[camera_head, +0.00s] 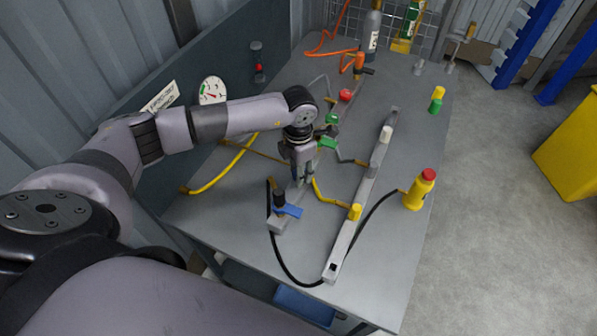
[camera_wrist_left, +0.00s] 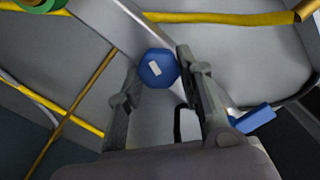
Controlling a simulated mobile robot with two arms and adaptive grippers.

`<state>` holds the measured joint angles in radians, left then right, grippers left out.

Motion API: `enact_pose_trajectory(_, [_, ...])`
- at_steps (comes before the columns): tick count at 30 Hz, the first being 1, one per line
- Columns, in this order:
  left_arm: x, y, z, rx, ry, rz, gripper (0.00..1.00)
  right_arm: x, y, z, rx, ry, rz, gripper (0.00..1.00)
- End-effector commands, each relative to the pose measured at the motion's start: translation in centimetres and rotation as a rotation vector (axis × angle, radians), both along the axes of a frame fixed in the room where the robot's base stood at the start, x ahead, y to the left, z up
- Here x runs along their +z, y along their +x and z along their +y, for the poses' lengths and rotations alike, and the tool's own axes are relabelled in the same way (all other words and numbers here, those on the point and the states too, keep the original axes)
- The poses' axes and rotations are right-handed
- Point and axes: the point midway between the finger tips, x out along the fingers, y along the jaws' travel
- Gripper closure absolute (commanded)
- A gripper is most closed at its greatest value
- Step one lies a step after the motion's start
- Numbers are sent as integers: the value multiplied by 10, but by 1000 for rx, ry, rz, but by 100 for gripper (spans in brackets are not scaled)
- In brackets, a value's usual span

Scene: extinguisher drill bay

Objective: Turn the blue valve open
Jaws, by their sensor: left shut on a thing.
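My left gripper (camera_head: 302,178) points down at the valve from above. It is shut on the valve, its fingers standing apart on either side of the hub. The exact contact is partly hidden by the fingers. My right gripper is in neither view.
A long grey rail (camera_head: 368,190) lies right of the valve. Green valve parts (camera_head: 328,143) are just behind the gripper. Yellow pipes and a black hose run close by.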

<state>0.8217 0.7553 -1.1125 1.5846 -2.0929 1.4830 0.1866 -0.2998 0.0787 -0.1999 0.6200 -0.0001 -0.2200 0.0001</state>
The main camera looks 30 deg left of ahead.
Motion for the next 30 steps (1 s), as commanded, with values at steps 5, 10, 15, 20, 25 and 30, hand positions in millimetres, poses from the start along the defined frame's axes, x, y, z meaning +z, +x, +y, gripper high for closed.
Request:
enact_pose_trajectory(5, [0, 1, 0, 140, 1, -3, 94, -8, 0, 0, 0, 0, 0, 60])
enact_pose_trajectory(10, [0, 0, 0, 243, 1, -3, 94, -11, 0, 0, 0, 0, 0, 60])
enact_pose_trajectory(15, [0, 0, 0, 309, 1, -2, 94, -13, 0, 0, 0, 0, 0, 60])
enact_pose_trajectory(20, [1, 0, -1, 342, 1, -3, 94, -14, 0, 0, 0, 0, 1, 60])
enact_pose_trajectory(25, [1, 1, -1, 355, 1, -3, 94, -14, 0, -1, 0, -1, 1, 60])
enact_pose_trajectory(30, [1, 1, -1, 356, 0, -4, 94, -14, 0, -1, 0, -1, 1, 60])
